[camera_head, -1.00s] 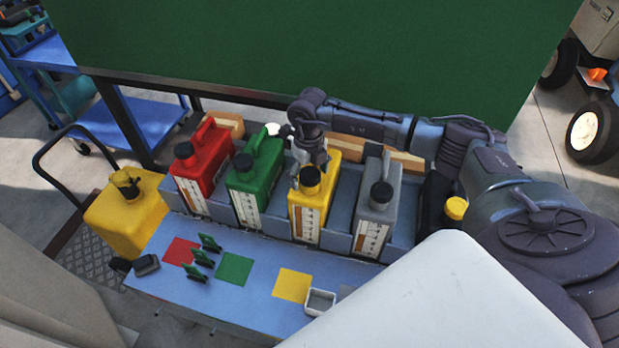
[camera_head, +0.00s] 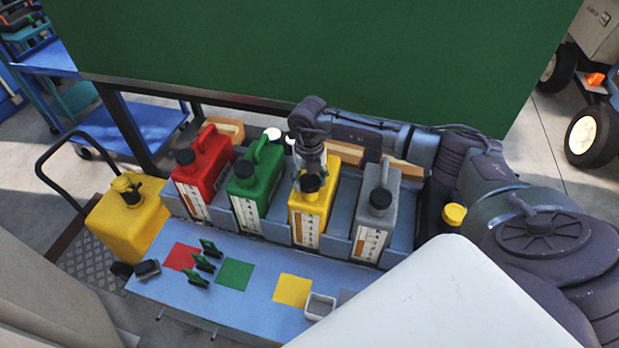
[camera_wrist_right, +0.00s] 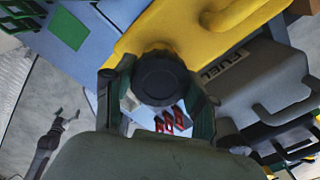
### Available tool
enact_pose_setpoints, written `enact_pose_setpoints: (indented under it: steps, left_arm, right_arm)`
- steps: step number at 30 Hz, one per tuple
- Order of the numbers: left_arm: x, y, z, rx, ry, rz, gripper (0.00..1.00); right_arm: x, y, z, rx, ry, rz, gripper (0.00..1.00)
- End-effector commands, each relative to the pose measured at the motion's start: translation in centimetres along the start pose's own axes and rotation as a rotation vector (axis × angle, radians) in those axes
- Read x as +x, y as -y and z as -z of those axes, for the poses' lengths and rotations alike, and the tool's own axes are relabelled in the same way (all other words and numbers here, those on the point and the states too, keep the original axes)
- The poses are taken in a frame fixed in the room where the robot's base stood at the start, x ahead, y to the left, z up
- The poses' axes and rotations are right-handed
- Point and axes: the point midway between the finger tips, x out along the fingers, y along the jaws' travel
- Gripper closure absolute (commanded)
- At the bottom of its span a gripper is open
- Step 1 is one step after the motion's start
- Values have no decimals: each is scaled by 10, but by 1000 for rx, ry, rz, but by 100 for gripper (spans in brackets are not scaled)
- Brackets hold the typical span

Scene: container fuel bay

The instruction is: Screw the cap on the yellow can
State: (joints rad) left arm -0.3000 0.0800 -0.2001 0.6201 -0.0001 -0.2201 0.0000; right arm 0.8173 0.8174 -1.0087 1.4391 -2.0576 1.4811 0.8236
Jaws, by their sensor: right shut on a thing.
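The yellow can (camera_head: 309,222) stands upright in the rack between the green can (camera_head: 254,183) and the grey can (camera_head: 375,217). A black cap (camera_head: 311,184) sits at the yellow can's mouth; whether it is seated on the thread I cannot tell. My right gripper (camera_head: 309,176) comes down over the cap from behind. In the right wrist view the gripper's fingers (camera_wrist_right: 160,95) are on either side of the black cap (camera_wrist_right: 161,78), shut on it, with the yellow can (camera_wrist_right: 190,28) beyond. My left gripper is not in view.
A red can (camera_head: 203,170) stands at the rack's left. The blue table (camera_head: 225,305) in front holds red, green and yellow squares, green clips (camera_head: 203,262) and a small white tray (camera_head: 320,305). A larger yellow container (camera_head: 125,220) stands at left.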

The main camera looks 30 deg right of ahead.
Motion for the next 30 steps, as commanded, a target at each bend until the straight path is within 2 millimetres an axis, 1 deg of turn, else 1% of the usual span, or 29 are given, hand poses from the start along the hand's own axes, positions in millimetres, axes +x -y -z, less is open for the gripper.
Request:
enact_pose_setpoints:
  steps: [1,8,18,30]
  left_arm:
    - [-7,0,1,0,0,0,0]
    - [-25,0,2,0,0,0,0]
    - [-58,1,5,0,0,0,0]
    - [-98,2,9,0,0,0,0]
  right_arm:
    - [-2,-2,2,77,-6,-2,85]
    - [-2,-2,2,458,-10,-1,86]
    - [-3,-2,2,1030,-16,0,85]
    - [-3,-2,2,1642,-20,2,85]
